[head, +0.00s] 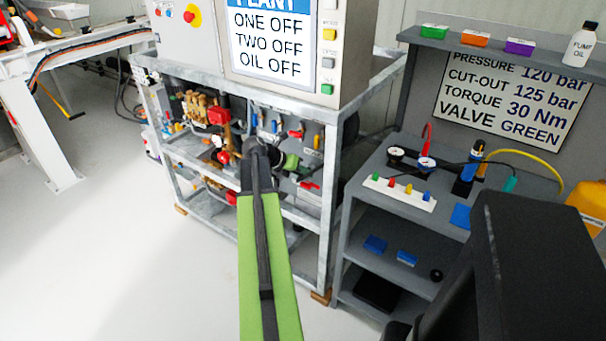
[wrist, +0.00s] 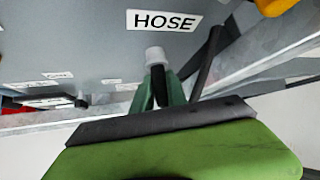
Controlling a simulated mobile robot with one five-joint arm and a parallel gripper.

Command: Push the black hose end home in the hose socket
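In the wrist view the black hose end (wrist: 160,86) is between the two green fingers of my gripper (wrist: 161,92), which look closed on its sides. The pale round hose socket (wrist: 155,56) is on the grey panel directly beyond, below the HOSE label (wrist: 165,20). The hose end's tip lines up with the socket and appears to meet its mouth; how deep it sits cannot be told. In the head view my arm reaches into the pump frame, and its far end hides the socket and hose end.
A dark hose (wrist: 207,62) runs close on the right in the wrist view. Galvanised frame rails (head: 328,205) surround the pumps. The control cabinet (head: 285,45) stands above. A grey bench (head: 400,215) with gauges and tools is at right. The floor at left is clear.

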